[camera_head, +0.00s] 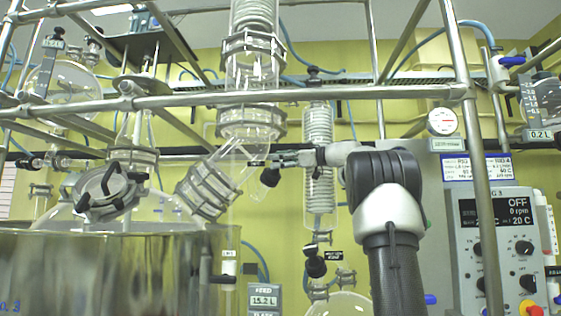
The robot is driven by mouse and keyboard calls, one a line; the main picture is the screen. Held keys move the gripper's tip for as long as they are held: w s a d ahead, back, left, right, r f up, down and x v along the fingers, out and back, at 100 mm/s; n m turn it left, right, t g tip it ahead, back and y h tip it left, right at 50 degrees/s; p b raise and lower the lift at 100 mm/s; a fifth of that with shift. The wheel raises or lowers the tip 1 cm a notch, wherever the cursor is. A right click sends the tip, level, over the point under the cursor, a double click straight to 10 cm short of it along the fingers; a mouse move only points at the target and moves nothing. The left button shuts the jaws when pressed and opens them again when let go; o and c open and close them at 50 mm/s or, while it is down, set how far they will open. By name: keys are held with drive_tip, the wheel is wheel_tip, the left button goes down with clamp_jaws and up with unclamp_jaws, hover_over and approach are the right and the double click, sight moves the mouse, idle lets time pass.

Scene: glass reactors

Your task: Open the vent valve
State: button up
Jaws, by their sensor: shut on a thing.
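My gripper (272,161) reaches in from the right, its fingers pointing left, just right of the angled glass neck. It is shut on a small black valve handle (270,177), which hangs down at the fingertips. I take this to be the vent valve, but no label there can be read. The fingers cover part of the valve body, and its exact turn angle cannot be told. The glass column (252,75) with clamped flanges rises just behind and above the fingertips.
A steel frame bar (330,94) crosses just above my arm, and an upright (477,190) stands to its right. A coiled condenser (318,150) stands close to my gripper. Below it is another black valve (315,265). A steel vessel (110,270) fills the lower left; a control box (500,230) stands right.

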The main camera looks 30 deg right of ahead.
drive_tip(key=shift+r+n+g+y, duration=0.1)
drive_tip(key=shift+n+g+y, duration=0.25)
drive_tip(key=shift+n, duration=0.35)
drive_tip(key=o, duration=1.1)
drive_tip(key=shift+c, duration=0.2)
